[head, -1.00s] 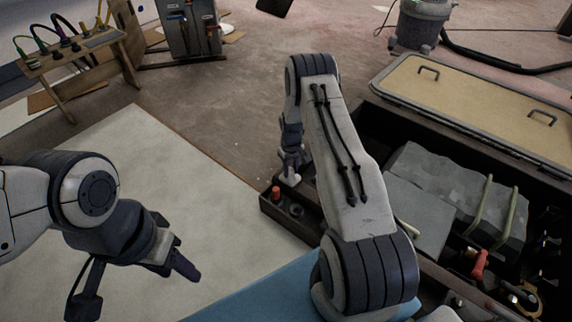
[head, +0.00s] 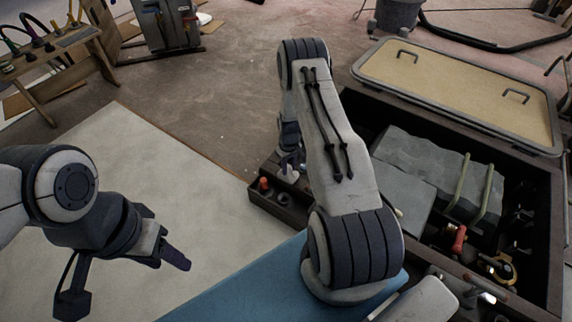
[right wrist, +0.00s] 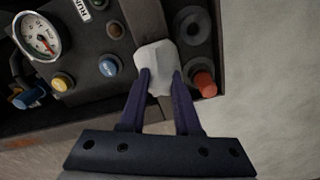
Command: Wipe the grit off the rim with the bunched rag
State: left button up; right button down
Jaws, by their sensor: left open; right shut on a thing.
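The bunched rag (right wrist: 157,58) is a small whitish lump in the right wrist view. My right gripper (right wrist: 161,78) is shut on it, over the dark panel end of the open locker. In the head view the rag (head: 289,174) shows small at that end, below my right forearm. The dark rim (head: 556,235) of the locker runs around the opening; part of it is hidden by my right arm. I cannot make out grit on it, nor whether the rag touches a surface. My left gripper (head: 122,280) is open and empty over the pale floor sheet.
A red knob (right wrist: 203,83), grey rings (right wrist: 191,25), a blue button (right wrist: 109,66) and a gauge (right wrist: 38,37) surround the rag. Grey blocks (head: 405,190) sit in the locker. A tan-topped lid (head: 455,88) lies behind it. The pale sheet (head: 170,190) is clear.

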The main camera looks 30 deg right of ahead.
jog(key=shift+s+d+r+p, duration=0.1)
jog(key=shift+s+d+p, duration=0.3)
jog(key=shift+s, duration=0.45)
jog(key=shift+s+d+p, duration=0.25)
jog(key=shift+s+p, duration=0.35)
jog(key=shift+s, duration=0.3)
jog(key=shift+s+d+r+p, duration=0.1)
jog(key=shift+s+d+p, duration=0.3)
jog(key=shift+s, duration=0.45)
jog(key=shift+s+d+p, duration=0.15)
jog(key=shift+s+p, duration=0.15)
jog(key=shift+s, duration=0.2)
notch_tip(320, 180, up, 6)
jog(key=p, duration=0.5)
notch_tip(320, 180, up, 3)
jog(key=shift+f+p, duration=0.1)
jog(key=shift+p, duration=1.15)
